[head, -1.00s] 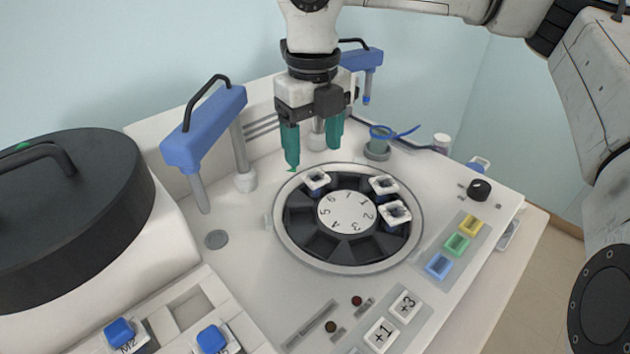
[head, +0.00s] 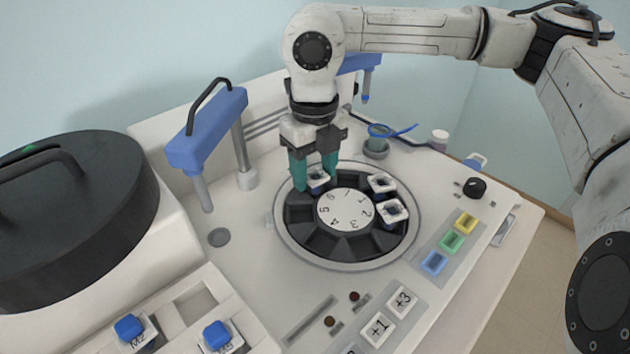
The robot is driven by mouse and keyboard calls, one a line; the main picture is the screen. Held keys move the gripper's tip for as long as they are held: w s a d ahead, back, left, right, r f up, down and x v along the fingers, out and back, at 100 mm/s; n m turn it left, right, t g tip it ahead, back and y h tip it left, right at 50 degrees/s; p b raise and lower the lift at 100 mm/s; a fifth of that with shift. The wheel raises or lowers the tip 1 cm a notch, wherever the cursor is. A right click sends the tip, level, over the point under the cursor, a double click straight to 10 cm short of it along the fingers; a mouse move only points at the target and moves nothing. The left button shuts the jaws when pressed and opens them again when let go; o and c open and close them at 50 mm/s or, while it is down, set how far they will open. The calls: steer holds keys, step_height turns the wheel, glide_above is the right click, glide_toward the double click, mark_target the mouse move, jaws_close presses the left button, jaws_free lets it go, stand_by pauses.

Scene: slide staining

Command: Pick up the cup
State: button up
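The cup (head: 318,181) is a small square, white-rimmed piece with a dark middle, seated in the back slot of the round black carousel (head: 345,246). My gripper (head: 314,183) points down over it, with one green finger on the cup's left and the other at its right rear. The fingers appear shut on the cup, which is still at slot level. The fingers hide part of its rim and sides.
Two similar cups (head: 381,184) (head: 392,212) sit in slots to the right. The front carousel slots are empty.

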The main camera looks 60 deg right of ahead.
steer(key=c, duration=0.8)
steer(key=shift+r, duration=0.1)
